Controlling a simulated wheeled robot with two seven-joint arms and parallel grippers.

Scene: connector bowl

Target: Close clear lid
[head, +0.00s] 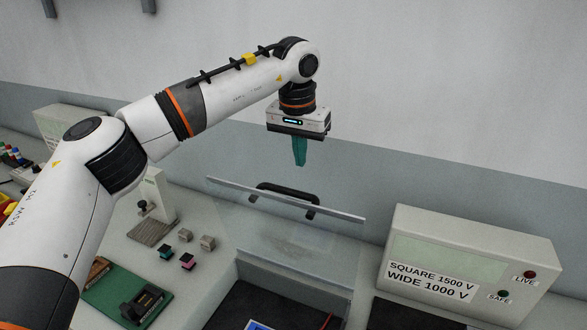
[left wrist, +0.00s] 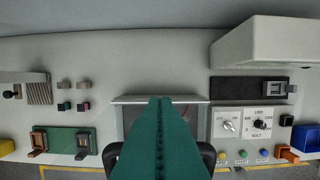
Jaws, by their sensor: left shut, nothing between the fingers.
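The clear lid (head: 290,238) stands raised and tilted over a dark recessed bay (head: 268,300) in the bench. A metal bar (head: 335,211) runs along its upper edge, with a black handle (head: 284,190) on it. My left gripper (head: 300,164) has teal fingers, which are shut and empty. It hangs pointing down above the handle, apart from it in the picture. In the left wrist view the shut fingers (left wrist: 160,100) cover the middle of the bay, and a pale bar (left wrist: 125,100) shows beside their tips. My right gripper is not in view.
A grey box (head: 470,250) labelled with voltages and LIVE and SAFE lamps stands right of the bay. Small connector blocks (head: 188,262) and a green mat (head: 105,290) lie to the left. A knob panel (left wrist: 243,123) shows in the left wrist view. A wall rises behind.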

